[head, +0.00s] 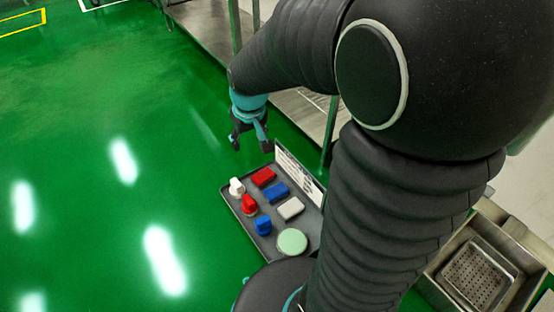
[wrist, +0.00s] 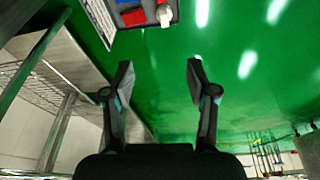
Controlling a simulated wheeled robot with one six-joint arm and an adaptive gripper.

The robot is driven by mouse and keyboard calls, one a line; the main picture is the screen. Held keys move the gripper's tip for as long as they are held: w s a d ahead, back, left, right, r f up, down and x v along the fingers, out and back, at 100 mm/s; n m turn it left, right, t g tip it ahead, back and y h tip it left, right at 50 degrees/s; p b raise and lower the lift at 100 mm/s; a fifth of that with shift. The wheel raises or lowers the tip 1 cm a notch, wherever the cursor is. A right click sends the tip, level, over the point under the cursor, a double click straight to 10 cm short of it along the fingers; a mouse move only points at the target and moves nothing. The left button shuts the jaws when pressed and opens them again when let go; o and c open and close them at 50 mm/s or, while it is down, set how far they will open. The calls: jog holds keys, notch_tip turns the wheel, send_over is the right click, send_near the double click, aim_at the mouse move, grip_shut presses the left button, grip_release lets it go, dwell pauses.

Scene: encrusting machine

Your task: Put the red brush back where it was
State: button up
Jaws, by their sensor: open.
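A grey tray (head: 232,208) holds two red things: a flat red block (head: 263,176) at its far edge and a smaller, taller red piece (head: 248,204) in the left row. The taller one looks like the red brush, but it is too small to be certain. Both rest in the tray. My gripper (head: 250,140) is open and empty, above and beyond the tray's far end. In the wrist view my gripper (wrist: 160,75) has its fingers wide apart with only green floor between them. A red item (wrist: 133,17) shows at the top, beyond the fingertips.
The tray also holds a white piece (head: 237,187), a blue piece (head: 263,225), a flat blue block (head: 276,191), a flat white block (head: 290,208) and a round green item (head: 292,242). A labelled board (head: 299,172) stands along its right side.

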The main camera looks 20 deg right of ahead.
jog(key=s+r+t, duration=0.1)
jog(key=s+r, duration=0.4)
jog(key=s, duration=0.4)
jog(key=s+r+m+t, duration=0.1)
jog(key=s+r, duration=0.4)
jog(key=s, duration=0.4)
jog(key=shift+r+t, duration=0.3)
